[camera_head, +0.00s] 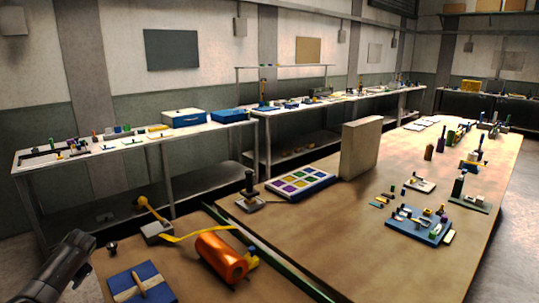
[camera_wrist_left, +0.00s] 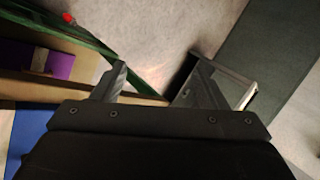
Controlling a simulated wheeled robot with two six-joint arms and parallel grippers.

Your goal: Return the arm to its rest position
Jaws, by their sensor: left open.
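My left arm (camera_head: 68,266) shows at the lower left edge of the head view, beside the near table's left end and apart from the things on it. In the left wrist view my left gripper (camera_wrist_left: 160,88) is open, its two fingers spread wide with nothing between them. Past the fingers are a green edge strip (camera_wrist_left: 90,38) and pale floor (camera_wrist_left: 165,30). My right arm and gripper are not in view.
The near table holds a blue mat (camera_head: 130,297) with a wooden piece, an orange roll (camera_head: 222,257) and a yellow-handled tool (camera_head: 153,228). A tray of coloured squares (camera_head: 300,182) and an upright tan panel (camera_head: 361,148) stand beyond. Long benches line the wall.

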